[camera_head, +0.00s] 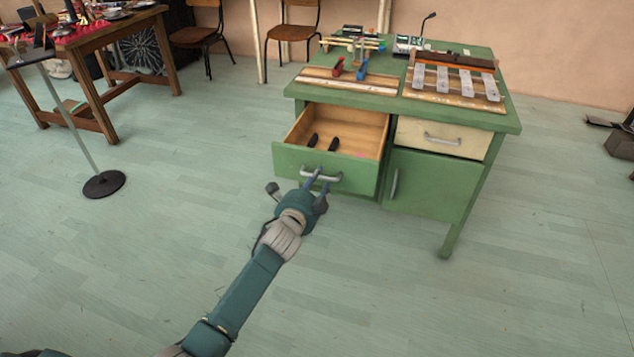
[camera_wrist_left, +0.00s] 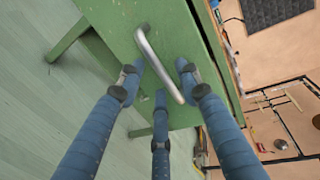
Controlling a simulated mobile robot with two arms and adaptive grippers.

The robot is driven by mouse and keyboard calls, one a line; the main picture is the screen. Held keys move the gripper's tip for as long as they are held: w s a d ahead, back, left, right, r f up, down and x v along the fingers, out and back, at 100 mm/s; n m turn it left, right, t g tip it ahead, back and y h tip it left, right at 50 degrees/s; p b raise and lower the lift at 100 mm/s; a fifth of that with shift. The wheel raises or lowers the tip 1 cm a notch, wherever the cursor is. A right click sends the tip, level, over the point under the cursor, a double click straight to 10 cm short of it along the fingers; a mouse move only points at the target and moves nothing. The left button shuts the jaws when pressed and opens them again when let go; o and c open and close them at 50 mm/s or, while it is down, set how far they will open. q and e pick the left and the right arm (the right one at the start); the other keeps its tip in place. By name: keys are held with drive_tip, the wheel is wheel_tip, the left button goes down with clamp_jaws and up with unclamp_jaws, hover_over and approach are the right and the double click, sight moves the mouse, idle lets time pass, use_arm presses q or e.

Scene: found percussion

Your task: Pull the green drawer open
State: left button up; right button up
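The green drawer (camera_head: 290,165) is pulled well out of the left side of the green desk, and its wooden inside shows. It has a grey bar handle (camera_head: 321,177) on its front. My left gripper (camera_head: 318,183) is at this handle. In the left wrist view its blue fingers (camera_wrist_left: 162,78) stand apart on either side of the handle (camera_wrist_left: 157,62), with gaps visible, so the gripper looks open around it. Whether any finger touches the handle is unclear. My right gripper is in neither view.
Small dark items (camera_head: 322,142) lie in the drawer. A cream drawer (camera_head: 444,138) and green cupboard door (camera_head: 428,185) are shut at right. Metal bars on a wooden frame (camera_head: 455,80) sit on the desk. A round stand base (camera_head: 104,184) is at left; floor in front is clear.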

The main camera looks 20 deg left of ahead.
use_arm(q)
drive_tip(key=v, duration=1.2)
